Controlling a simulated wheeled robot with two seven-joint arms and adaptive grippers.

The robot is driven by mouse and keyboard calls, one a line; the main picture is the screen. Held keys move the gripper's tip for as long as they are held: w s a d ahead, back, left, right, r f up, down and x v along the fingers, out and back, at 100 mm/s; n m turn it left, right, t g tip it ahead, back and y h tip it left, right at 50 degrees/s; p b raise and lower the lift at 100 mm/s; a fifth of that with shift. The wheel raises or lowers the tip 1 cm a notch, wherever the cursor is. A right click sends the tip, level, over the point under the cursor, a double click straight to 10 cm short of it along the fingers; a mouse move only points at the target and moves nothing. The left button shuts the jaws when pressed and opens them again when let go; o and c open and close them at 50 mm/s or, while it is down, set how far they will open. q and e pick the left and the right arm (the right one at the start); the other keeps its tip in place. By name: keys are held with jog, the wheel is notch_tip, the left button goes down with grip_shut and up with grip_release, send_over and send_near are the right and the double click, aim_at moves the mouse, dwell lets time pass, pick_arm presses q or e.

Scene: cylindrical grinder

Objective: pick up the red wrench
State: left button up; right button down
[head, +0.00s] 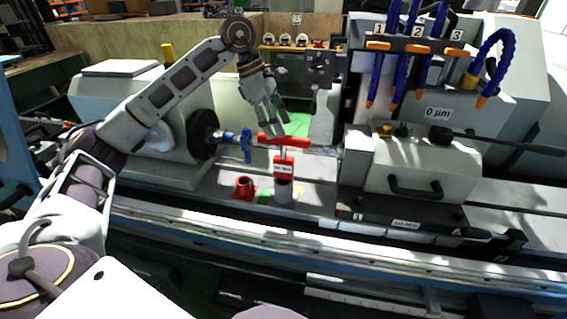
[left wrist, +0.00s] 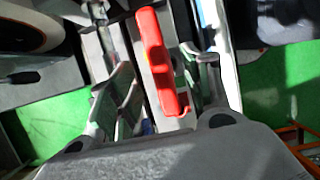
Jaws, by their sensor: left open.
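The red wrench (head: 283,142) is at the middle of the grinder in the head view, with its T-shaped red top above a red labelled block and a grey cylindrical holder (head: 283,190). My left gripper (head: 274,116) is open just above the red top, its fingers pointing down. In the left wrist view the red wrench (left wrist: 160,65) lies between the two spread fingers of my left gripper (left wrist: 160,100). I cannot tell whether a finger touches it. The right gripper is not in view.
A blue-handled tool (head: 246,145) stands just left of the wrench, near the dark chuck (head: 201,134). A red cup-shaped holder (head: 245,188) sits lower left. The tailstock (head: 420,165) is at right, below blue hoses with orange nozzles (head: 370,103).

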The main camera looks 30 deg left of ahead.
aim_at(284, 138)
pick_arm(q)
jog(key=shift+p+x, duration=0.65)
jog(key=shift+x, duration=1.95)
grip_shut()
